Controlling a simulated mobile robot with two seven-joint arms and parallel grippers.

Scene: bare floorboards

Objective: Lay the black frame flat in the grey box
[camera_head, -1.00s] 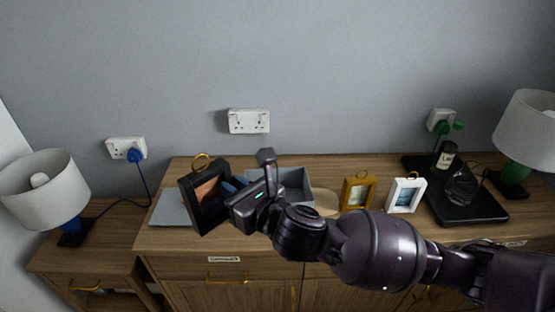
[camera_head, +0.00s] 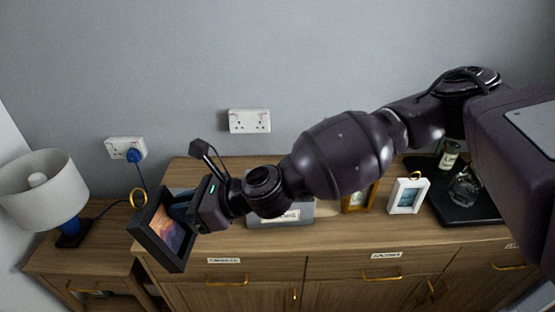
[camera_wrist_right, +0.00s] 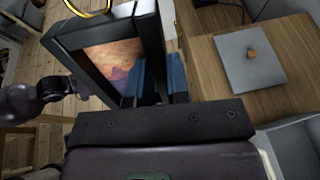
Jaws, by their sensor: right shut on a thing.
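The black frame (camera_head: 168,232) hangs tilted in front of the sideboard's left end, with a gold ring at its top and a sunset picture inside. My right gripper (camera_head: 182,208) is shut on it. In the right wrist view the frame (camera_wrist_right: 112,58) stands between the blue-padded fingers (camera_wrist_right: 152,80); their exact contact is partly hidden. The grey box (camera_head: 306,212) sits on the sideboard to the right of the frame, largely hidden behind my right arm; its labelled front shows.
A flat grey lid (camera_wrist_right: 245,62) with a small orange knob lies on the sideboard. A white frame (camera_head: 408,195), a wooden frame (camera_head: 357,200) and a black tray (camera_head: 470,208) stand right of the box. A lamp (camera_head: 45,185) stands at left.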

